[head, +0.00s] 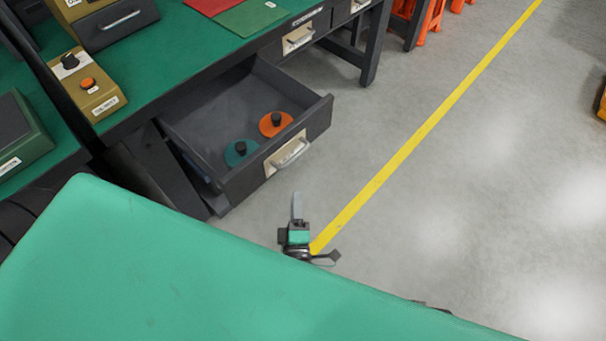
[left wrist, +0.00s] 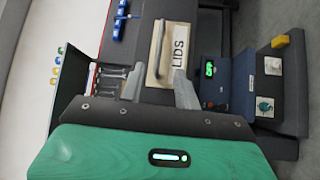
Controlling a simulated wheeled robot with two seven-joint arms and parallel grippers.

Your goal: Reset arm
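My left gripper (head: 298,210) shows small in the head view, in front of the open drawer (head: 320,119) and apart from it. Its green-and-dark body sits just beyond a large green surface that fills the bottom of the picture and looks like part of my own arm. In the left wrist view my left gripper (left wrist: 160,78) has two grey fingers spread apart with nothing held between them. Beyond them is a drawer front with a handle (left wrist: 157,52) and a label reading LIDS (left wrist: 180,48). My right gripper is not in view.
The open drawer holds an orange disc (head: 268,128) and a teal disc (head: 232,158), each with a black knob. The green workbench (head: 180,60) carries a tan control box (head: 84,84) and a red sheet (head: 212,5).

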